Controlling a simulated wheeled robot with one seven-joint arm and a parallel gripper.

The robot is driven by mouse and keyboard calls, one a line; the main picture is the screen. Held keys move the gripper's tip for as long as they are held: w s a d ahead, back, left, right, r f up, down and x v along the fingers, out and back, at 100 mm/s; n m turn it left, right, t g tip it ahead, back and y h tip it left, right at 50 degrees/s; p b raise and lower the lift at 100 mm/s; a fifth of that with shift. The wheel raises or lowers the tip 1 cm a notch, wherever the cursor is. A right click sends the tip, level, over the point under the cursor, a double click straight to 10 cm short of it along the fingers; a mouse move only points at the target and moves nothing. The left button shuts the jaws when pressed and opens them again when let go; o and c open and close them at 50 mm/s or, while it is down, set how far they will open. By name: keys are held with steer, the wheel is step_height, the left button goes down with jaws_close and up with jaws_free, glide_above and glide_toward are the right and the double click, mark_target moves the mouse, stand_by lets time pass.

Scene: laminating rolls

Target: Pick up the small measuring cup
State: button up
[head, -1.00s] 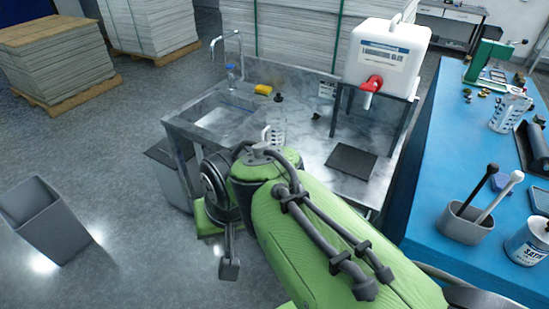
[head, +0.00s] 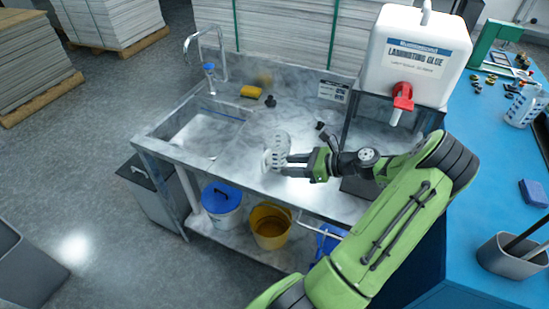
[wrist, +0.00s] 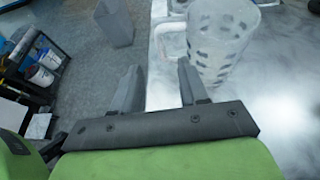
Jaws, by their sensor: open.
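The small measuring cup (head: 282,143) is clear with dark markings and stands on the grey counter right of the sink. In the wrist view the cup (wrist: 222,38) is to the right of the right finger, not between the fingers. My gripper (wrist: 159,76) is open with nothing between its fingers. I cannot tell whether a finger touches the cup.
The sink (head: 203,133) is left of the cup. A yellow sponge (head: 251,91) and small dark items lie behind. The glue canister (head: 415,55) stands on a frame at right. A larger jug (head: 525,105) is on the blue table (head: 470,165).

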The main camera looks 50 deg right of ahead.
mark_target(263, 172)
steer(key=b+x, duration=0.2)
steer(key=x, duration=0.8)
steer(key=shift+w+f, duration=0.15)
steer(key=shift+f, duration=0.15)
steer(key=shift+r, duration=0.1)
steer(key=shift+c, duration=0.3)
jaws_close()
